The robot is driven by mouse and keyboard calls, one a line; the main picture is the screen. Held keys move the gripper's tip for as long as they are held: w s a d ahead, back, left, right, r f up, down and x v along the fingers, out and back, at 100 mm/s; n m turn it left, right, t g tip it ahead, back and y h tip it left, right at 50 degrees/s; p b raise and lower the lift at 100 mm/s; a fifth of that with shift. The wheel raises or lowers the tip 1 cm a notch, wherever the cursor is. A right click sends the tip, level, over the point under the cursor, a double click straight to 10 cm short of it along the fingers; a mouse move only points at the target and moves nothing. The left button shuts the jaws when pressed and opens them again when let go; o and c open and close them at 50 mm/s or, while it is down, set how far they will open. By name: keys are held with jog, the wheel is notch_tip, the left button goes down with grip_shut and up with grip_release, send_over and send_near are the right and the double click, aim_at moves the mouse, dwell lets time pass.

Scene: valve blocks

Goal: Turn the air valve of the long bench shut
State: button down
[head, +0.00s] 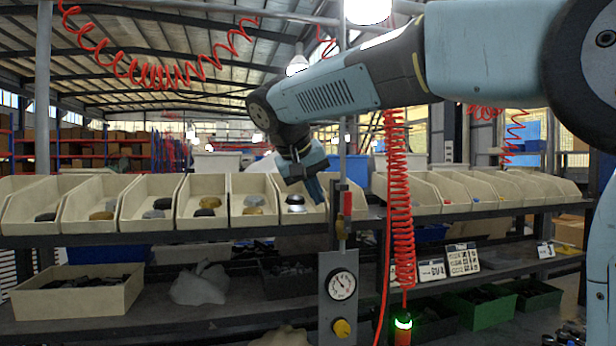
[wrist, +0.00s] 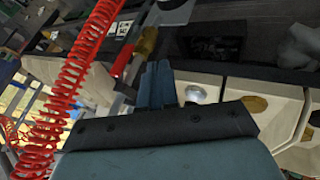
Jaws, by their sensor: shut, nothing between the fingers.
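The air valve has a red lever (head: 347,204) and sits on the vertical pipe at the front of the long bench (head: 150,240), in the head view. The lever stands upright, along the pipe. My gripper (head: 315,190) is just left of the lever, in front of the bins, pointing down, with a small gap in the picture; its depth gap is unclear. In the wrist view my gripper's blue fingers (wrist: 157,82) are together and empty.
Below the valve, a grey panel carries a pressure gauge (head: 342,284) and a yellow knob (head: 342,328). A red coiled hose (head: 399,190) hangs right of the pipe and also shows in the wrist view (wrist: 70,85). Cream bins (head: 150,200) line the bench behind.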

aim_at(348, 213)
jog(key=shift+w+d+f, duration=0.15)
jog(key=shift+w+d, duration=0.1)
jog(key=shift+d, duration=0.45)
jog(key=shift+w+d+f, duration=0.1)
jog(key=shift+w+d, duration=0.2)
jog(key=shift+d, duration=0.45)
jog(key=shift+w+d+f, duration=0.15)
jog(key=shift+w+d, duration=0.1)
jog(key=shift+d, duration=0.45)
